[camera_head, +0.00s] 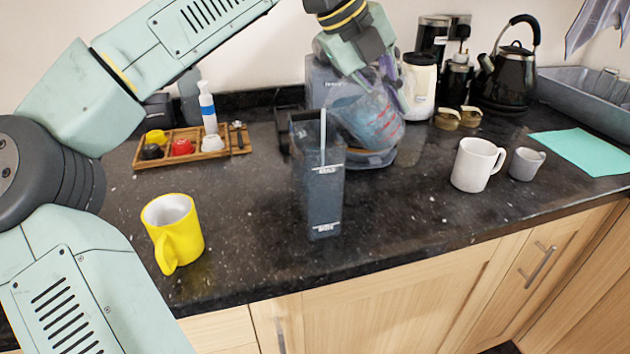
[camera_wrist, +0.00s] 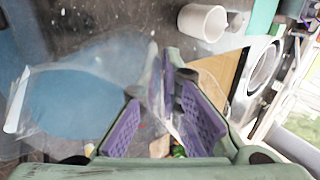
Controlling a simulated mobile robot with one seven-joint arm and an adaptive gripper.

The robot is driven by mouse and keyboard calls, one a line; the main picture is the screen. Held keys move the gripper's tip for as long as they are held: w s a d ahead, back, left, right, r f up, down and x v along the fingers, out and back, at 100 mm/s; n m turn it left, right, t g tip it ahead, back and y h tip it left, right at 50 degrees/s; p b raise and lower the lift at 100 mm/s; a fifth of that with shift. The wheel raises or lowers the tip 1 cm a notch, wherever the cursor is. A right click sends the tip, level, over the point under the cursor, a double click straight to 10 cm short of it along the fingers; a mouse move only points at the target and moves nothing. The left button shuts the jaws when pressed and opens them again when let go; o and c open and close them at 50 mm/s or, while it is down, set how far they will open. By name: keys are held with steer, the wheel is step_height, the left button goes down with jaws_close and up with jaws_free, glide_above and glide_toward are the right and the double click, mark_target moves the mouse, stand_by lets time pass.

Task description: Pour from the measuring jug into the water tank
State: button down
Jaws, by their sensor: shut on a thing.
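The clear measuring jug (camera_head: 372,122) with red markings is held up off the counter behind and right of the water tank, tilted with its mouth toward the left. My gripper (camera_head: 388,88) is shut on the jug at its right side. In the wrist view my gripper (camera_wrist: 160,95) has its purple pads around a clear part of the jug (camera_wrist: 85,95), and bluish contents show through it. The clear grey water tank (camera_head: 322,195) stands upright on the counter. A thin pale vertical strip shows at its top; I cannot tell whether it is liquid.
A yellow mug (camera_head: 173,232) stands left of the tank. A white mug (camera_head: 477,164) and a small grey cup (camera_head: 526,163) stand right. A wooden tray (camera_head: 190,148) is at the back left; a black kettle (camera_head: 512,75) is at the back right. The counter's front edge is near the tank.

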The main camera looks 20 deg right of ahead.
mark_target(373, 69)
steer(key=shift+a+r+h+b, duration=0.15)
steer(key=shift+r+h+b, duration=0.7)
steer(key=shift+h+b, duration=0.3)
stand_by(1.2)
steer(key=shift+a+r+h, duration=0.1)
steer(key=shift+a+h, duration=0.05)
steer(key=shift+h, duration=0.2)
steer(key=shift+r, duration=0.15)
stand_by(0.4)
steer(key=shift+a+r+h+b, duration=0.4)
steer(key=shift+r+h+b, duration=0.35)
steer(key=shift+h+b, duration=0.5)
stand_by(1.2)
